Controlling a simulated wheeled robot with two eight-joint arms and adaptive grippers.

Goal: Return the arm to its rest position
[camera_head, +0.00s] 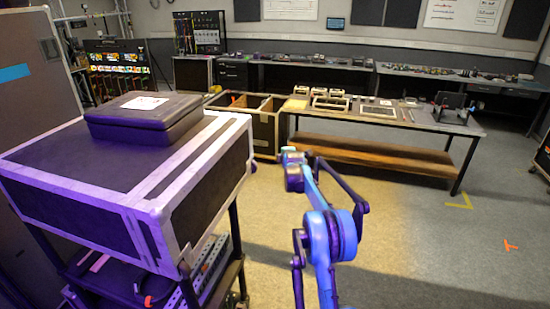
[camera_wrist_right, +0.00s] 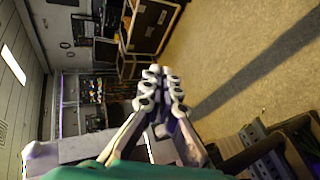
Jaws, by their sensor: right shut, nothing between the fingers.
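My right arm (camera_head: 335,236) rises from the bottom middle of the head view, blue-lit, and reaches forward over the open floor. Its far end (camera_head: 292,170) is in front of the wooden bench, apart from it, and I cannot make out the fingers there. In the right wrist view my right gripper (camera_wrist_right: 162,72) is shut with its fingertips together and nothing between them. It touches nothing that I can see. My left arm and gripper are not in view.
A large flight case (camera_head: 90,175) with a black box (camera_head: 145,115) on top stands on a cart to the left. An open divided crate (camera_head: 262,125) and a bench (camera_head: 400,118) with several frames stand ahead.

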